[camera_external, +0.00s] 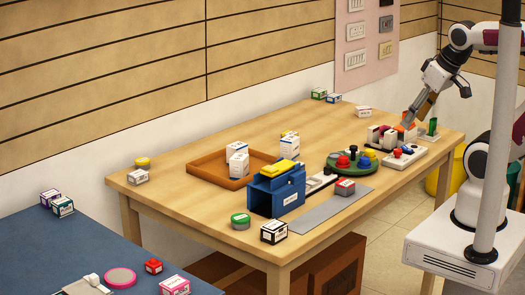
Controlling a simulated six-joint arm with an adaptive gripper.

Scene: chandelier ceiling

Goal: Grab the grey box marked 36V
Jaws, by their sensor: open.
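My gripper (409,121) is at the right end of the wooden table (205,137), pointing down above a group of small coloured parts. It is open, and I see nothing held in it. No 36V marking is readable at this size, so I cannot tell which box bears it. A small box with a grey and red top (344,187) is near the front edge, well to the left of my gripper. A black-and-white box (274,232) stands at the front corner.
A blue holder (276,194) with a yellow piece on top stands mid-table. A green round tray (337,171) with coloured knobs lies between it and my gripper. A grey mat (318,213) lies in front. The table's left part is mostly clear. A blue table (65,240) stands front left.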

